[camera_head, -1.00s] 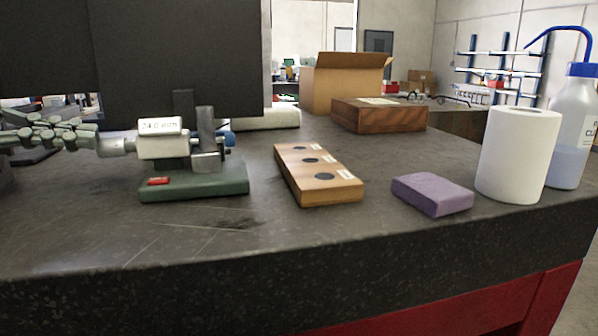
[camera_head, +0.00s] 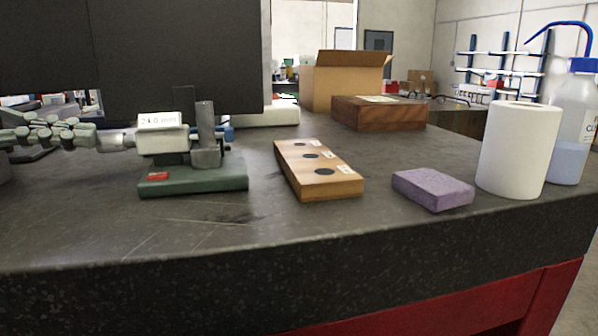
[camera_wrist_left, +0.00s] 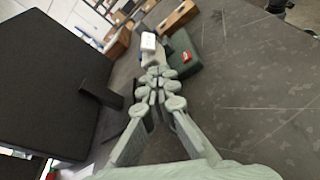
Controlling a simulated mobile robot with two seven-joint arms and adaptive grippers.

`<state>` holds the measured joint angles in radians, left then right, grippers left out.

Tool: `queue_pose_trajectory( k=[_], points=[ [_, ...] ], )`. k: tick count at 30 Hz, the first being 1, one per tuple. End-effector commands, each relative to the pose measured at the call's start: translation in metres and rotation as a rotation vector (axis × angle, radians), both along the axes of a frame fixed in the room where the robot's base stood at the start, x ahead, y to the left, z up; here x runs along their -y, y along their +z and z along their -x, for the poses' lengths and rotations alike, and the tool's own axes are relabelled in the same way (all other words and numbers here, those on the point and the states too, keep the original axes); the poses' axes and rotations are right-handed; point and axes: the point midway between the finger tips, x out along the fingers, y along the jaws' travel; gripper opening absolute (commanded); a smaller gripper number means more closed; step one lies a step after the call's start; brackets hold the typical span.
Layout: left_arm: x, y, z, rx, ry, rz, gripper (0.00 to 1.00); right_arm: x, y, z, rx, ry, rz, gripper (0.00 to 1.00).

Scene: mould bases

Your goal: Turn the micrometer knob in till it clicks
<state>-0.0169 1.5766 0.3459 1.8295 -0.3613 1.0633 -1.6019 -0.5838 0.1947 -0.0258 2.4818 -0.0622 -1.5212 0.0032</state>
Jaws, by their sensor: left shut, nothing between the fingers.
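The micrometer stands on a dark green base (camera_head: 193,180) with a red label. Its white body (camera_head: 163,141) carries a display that reads about 24.0 mm, though the digits are blurred. The grey knob (camera_head: 116,140) juts out of the body's left side. My left gripper (camera_head: 95,137) comes in from the left, its fingers shut and empty at the knob's outer end; I cannot tell whether they touch it. In the left wrist view the fingers (camera_wrist_left: 155,80) point at the white body (camera_wrist_left: 148,42) and largely hide the knob. My right gripper is not in view.
A wooden block with dark round spots (camera_head: 318,170), a purple block (camera_head: 432,188), a white roll (camera_head: 518,150) and a wash bottle (camera_head: 572,125) stand to the right. A wooden box (camera_head: 378,114) is behind. A dark panel (camera_head: 180,55) rises behind the micrometer. The front of the worktop is clear.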

Motion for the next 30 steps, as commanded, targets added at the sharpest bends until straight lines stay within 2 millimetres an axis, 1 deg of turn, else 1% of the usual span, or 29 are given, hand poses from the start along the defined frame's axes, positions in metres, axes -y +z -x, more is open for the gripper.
queue_pose_trajectory(
  k=[1,12,20,23,30],
  points=[
    [-0.001,-0.004,-0.001,-0.005,0.003,-0.003,0.0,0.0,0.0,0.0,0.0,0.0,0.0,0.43],
    [-0.001,-0.004,-0.001,-0.005,0.003,-0.003,0.0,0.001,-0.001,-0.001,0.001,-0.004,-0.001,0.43],
    [0.0,0.001,0.006,-0.002,0.001,-0.001,0.0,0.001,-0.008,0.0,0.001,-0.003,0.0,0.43],
    [-0.006,0.001,0.007,0.001,0.003,0.0,0.0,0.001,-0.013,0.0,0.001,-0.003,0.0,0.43],
    [-0.034,0.001,0.014,0.002,0.002,0.001,0.0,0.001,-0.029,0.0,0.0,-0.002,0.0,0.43]
  ],
)
